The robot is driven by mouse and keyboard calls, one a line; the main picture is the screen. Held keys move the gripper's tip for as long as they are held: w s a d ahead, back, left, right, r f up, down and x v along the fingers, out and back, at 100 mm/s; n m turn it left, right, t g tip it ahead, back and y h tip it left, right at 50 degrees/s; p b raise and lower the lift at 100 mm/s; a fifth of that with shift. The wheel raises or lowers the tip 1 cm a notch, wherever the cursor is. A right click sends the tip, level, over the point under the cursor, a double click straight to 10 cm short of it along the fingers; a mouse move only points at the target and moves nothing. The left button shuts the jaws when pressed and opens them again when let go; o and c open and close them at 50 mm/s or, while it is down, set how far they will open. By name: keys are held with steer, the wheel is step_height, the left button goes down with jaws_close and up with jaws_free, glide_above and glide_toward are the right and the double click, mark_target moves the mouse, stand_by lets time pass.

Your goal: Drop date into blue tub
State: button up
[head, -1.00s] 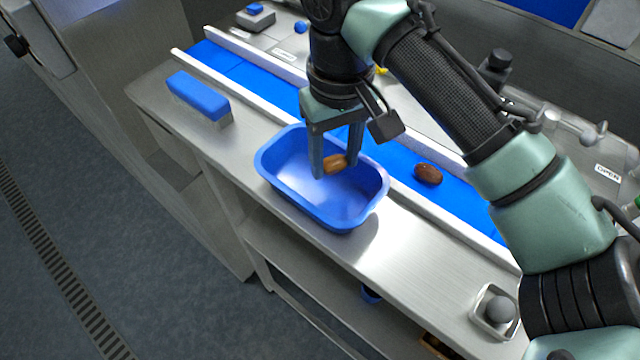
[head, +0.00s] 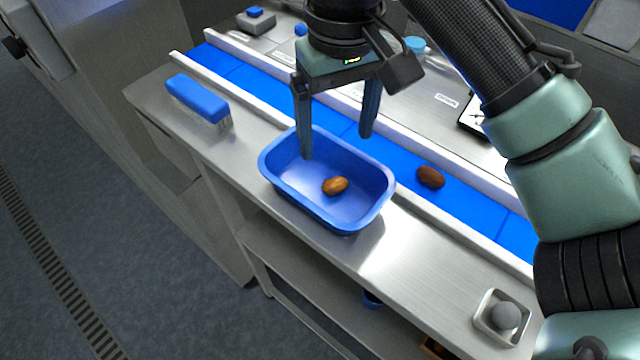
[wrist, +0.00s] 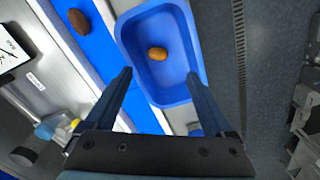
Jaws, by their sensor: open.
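A light brown date (head: 335,186) lies on the floor of the blue tub (head: 272,172); it also shows in the wrist view (wrist: 157,54), inside the tub (wrist: 183,95). The tub stands on the steel ledge in front of the blue belt. My gripper (head: 336,147) is open and empty above the tub, its fingers spread wide. In the head view one finger overlaps the tub's back left part and the other shows over the belt side. The wrist view also shows both fingers (wrist: 160,78) apart with nothing between them.
A darker date (head: 430,177) lies on the blue belt (head: 475,203) right of the tub. A blue-backed brush (head: 198,97) lies on the ledge at left. A small steel dish (head: 501,317) holding a grey ball sits at front right. The ledge between tub and dish is clear.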

step_height(320, 180, up, 7)
steer(key=shift+r, duration=0.2)
stand_by(0.5)
steer(key=w+a+r+n+t+y, duration=0.2)
steer(key=w+a+r+t+y, duration=0.1)
steer(key=a, duration=0.5)
steer(key=w+a+r+n+t+y, duration=0.1)
steer(key=w+a+r+t+y, duration=0.2)
steer(key=a, duration=0.6)
steer(key=s+a+r+t+y, duration=0.1)
steer(key=a+r+t+y, duration=0.25)
steer(key=r+t, duration=0.4)
steer(key=s+d+r+m+t+y, duration=0.1)
steer(key=s+d+r+t+y, duration=0.15)
steer(key=d+r+t, duration=0.55)
steer(key=s+d+r+m+t+h, duration=0.2)
steer(key=s+d+m+t+h, duration=0.1)
steer(key=d+h, duration=0.3)
steer(key=s+d+r+m+t+h+b, duration=0.1)
steer(key=s+d+r+m+t+h, duration=0.2)
steer(key=s+d+h, duration=0.3)
steer(key=shift+s+d+r+m, duration=0.25)
steer(key=shift+s+r+m, duration=0.05)
steer(key=shift+m, duration=0.5)
